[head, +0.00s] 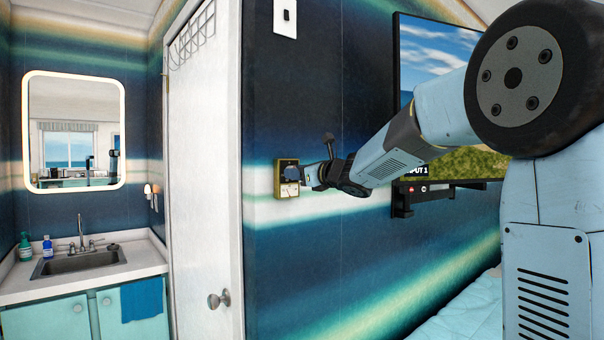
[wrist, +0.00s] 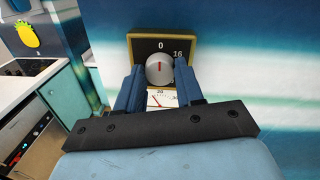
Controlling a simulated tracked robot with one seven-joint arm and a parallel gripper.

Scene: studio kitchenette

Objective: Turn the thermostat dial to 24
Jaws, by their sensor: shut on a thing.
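The thermostat (head: 279,182) is a small dark panel with a yellow frame on the striped blue wall; it also shows in the wrist view (wrist: 140,44). A 16 stands to the right of the 0. Below the dial is a white gauge (wrist: 155,100) with a red needle, partly hidden by my gripper. My gripper (wrist: 160,74) has its blue fingers on either side of the dial, shut on it. In the head view my gripper (head: 306,175) covers most of the dial.
A white door (head: 203,180) with a round knob is left of the thermostat. A wall screen (head: 430,50) with a dark shelf (head: 440,192) below is at the right, behind my arm. A white switch plate (head: 285,18) is above. A sink counter (head: 100,265) stands far left.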

